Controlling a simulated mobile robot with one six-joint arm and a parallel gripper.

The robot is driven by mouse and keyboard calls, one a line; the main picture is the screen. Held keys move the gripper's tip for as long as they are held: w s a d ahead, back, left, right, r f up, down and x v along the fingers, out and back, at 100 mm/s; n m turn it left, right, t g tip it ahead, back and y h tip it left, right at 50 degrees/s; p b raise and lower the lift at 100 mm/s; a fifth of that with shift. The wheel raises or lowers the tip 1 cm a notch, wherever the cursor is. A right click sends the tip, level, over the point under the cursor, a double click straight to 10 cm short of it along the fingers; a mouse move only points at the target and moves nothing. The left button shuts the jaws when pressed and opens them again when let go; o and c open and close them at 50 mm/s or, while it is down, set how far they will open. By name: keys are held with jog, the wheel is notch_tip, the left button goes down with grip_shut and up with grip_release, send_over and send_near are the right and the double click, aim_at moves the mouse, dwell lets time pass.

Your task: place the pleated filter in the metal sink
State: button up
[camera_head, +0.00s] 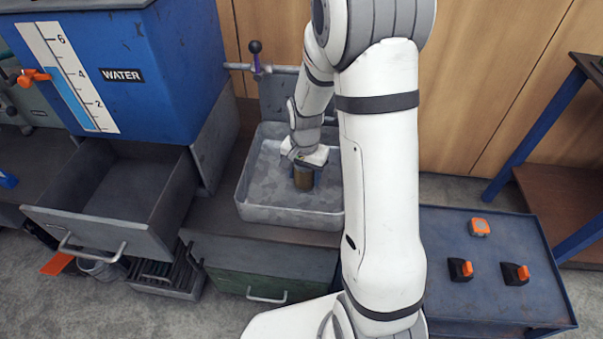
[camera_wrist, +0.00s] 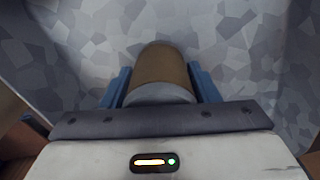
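The metal sink (camera_head: 257,213) is a grey open basin on the bench in the head view, and its mottled floor (camera_wrist: 90,45) fills most of the wrist view. My gripper (camera_head: 304,178) is down inside the basin. The pleated filter (camera_head: 303,180) is a brown cylinder with a grey end, upright between the blue fingers. In the wrist view the filter (camera_wrist: 161,68) has a finger close on each side, with no clear gap. Whether its base touches the sink floor cannot be told.
A blue water tank (camera_head: 130,85) stands at the left above an open empty drawer (camera_head: 125,190). A tap with a dark knob (camera_head: 255,47) is behind the sink. A blue cart (camera_head: 445,235) at the right holds orange-topped items.

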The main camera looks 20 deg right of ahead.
jog(key=o, duration=0.4)
jog(key=shift+c, duration=0.2)
notch_tip(320, 180, up, 12)
jog(key=shift+r+p, duration=0.2)
jog(key=shift+p, duration=1.05)
jog(key=shift+s+r, duration=0.25)
jog(key=shift+r, duration=0.05)
jog(key=s+r+n+t, duration=0.1)
jog(key=s+r+n, duration=0.2)
jog(key=s, duration=0.5)
jog(key=s+r+n, duration=0.4)
jog(key=s, duration=0.5)
jog(key=shift+a+r+t, duration=0.3)
jog(key=shift+a+t, duration=0.1)
